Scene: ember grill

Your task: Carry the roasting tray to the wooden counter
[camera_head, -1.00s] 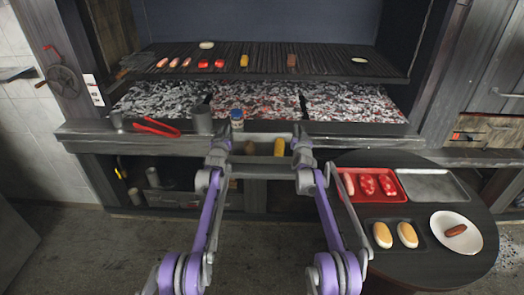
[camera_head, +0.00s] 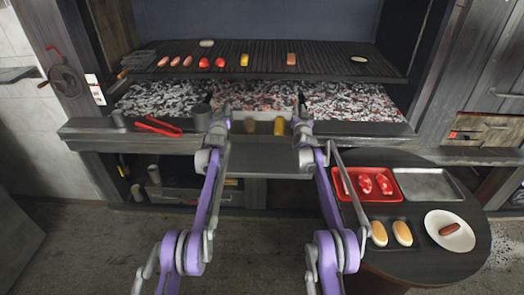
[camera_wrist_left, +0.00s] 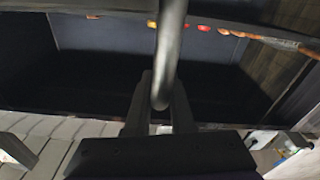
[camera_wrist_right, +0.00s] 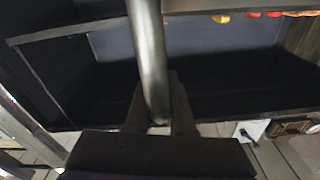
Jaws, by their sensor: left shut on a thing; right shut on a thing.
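The grey roasting tray (camera_head: 264,116) is between my two grippers in the head view, level with the front ledge of the grill. In the left wrist view a round grey handle bar (camera_wrist_left: 171,50) passes between the fingers; the right wrist view shows a similar bar (camera_wrist_right: 148,60). I cannot tell which surface is the wooden counter.
Above the tray are glowing coals (camera_head: 345,100) and a grill grate (camera_head: 330,62) with sausages and vegetables. Red tongs (camera_head: 158,126) lie on the ledge (camera_head: 95,128). At right, a dark round table (camera_head: 425,262) holds a red tray (camera_head: 350,184), an empty metal tray (camera_head: 445,184), buns and a plate (camera_head: 470,237).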

